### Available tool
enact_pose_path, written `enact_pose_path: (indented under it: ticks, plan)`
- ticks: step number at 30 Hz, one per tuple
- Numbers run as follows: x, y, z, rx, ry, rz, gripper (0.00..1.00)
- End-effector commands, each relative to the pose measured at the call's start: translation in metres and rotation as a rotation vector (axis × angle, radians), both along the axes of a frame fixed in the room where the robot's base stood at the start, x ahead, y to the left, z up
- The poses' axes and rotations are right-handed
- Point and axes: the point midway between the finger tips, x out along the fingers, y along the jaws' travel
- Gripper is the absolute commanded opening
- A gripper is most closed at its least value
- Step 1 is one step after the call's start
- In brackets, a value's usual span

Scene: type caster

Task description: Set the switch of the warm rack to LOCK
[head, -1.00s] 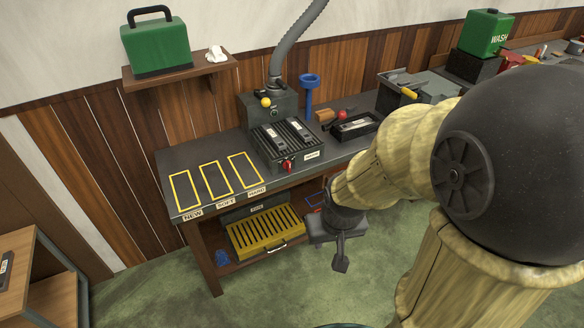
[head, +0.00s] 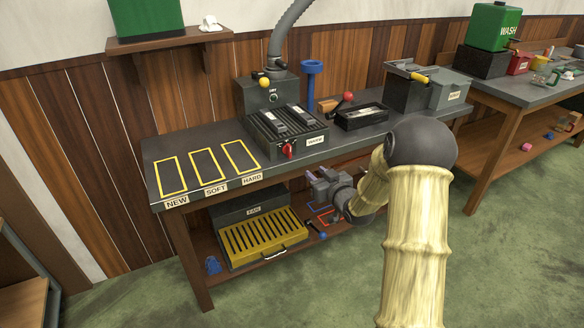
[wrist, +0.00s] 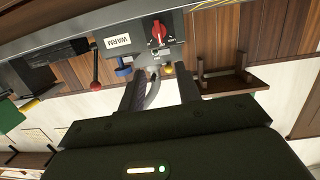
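The warm rack (head: 262,137) is a dark ribbed unit on the workbench, labelled WARM, with dark blocks lying on its top. Its red switch (head: 288,150) is on the front face; it also shows in the wrist view (wrist: 158,33), beside the WARM label. Small marks surround the switch, but I cannot read them or tell its setting. My gripper (head: 313,176) is below and to the right of the switch, in front of the bench's lower shelf. In the wrist view its two fingers (wrist: 161,86) are apart with nothing between them, and clear of the switch.
The bench top edge (head: 225,186) overhangs the lower shelf, which holds a yellow slotted drawer (head: 262,238). Yellow-outlined bays (head: 205,166) lie left of the rack. A black tray (head: 361,117), a red ball knob and a blue funnel stand (head: 311,75) stand to its right.

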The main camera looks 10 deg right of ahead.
Motion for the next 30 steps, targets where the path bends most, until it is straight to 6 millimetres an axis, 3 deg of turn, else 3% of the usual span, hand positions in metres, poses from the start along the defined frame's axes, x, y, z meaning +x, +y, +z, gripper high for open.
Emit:
enact_pose_path:
  ticks: [1,3,20,30]
  plan:
    - [0.005,-0.004,-0.02,0.022,-0.043,0.011,0.34]
    - [0.009,-0.006,-0.024,0.045,-0.098,0.027,0.34]
    - [0.016,-0.004,-0.022,0.066,-0.147,0.045,0.34]
    - [0.059,0.009,-0.022,0.065,-0.148,0.044,0.34]
